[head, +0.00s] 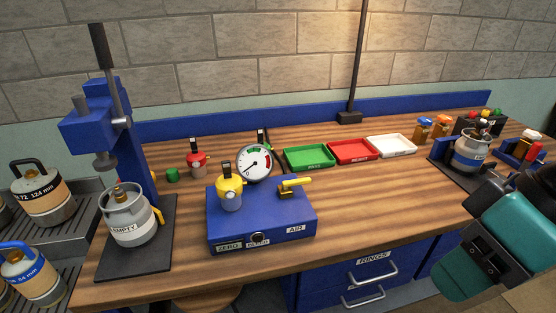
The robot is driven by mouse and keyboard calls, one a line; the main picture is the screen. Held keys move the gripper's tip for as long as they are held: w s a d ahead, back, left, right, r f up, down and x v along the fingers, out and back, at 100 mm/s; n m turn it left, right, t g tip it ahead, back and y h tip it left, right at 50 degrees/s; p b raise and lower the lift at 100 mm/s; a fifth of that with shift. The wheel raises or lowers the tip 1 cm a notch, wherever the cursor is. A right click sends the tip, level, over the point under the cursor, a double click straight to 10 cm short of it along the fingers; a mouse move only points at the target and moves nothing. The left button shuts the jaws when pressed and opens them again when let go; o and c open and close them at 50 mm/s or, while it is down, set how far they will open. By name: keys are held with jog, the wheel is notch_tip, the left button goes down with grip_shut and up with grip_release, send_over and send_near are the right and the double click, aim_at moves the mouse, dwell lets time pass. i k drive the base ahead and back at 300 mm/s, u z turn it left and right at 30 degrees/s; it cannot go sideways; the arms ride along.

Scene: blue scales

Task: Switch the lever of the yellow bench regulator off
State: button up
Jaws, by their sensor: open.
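The yellow bench regulator (231,195) stands on the left part of a blue box (262,222) labelled ZERO and AIR. Its small black lever (227,170) points upward from the top. My gripper (480,262), teal and dark, is at the lower right, in front of the bench and well to the right of the regulator. It is open and touches nothing that I can see; its fingertips are hard to make out.
A press (95,125) with a grey canister (128,215) marked EMPTY stands left of the box. A red regulator (196,160) is behind. Green (309,157), red (352,151) and white (391,145) trays line the back. Bare wood (370,195) lies right of the box.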

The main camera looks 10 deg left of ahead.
aim_at(227, 169)
jog(key=z, duration=0.05)
jog(key=i, duration=1)
jog(key=u, duration=1.95)
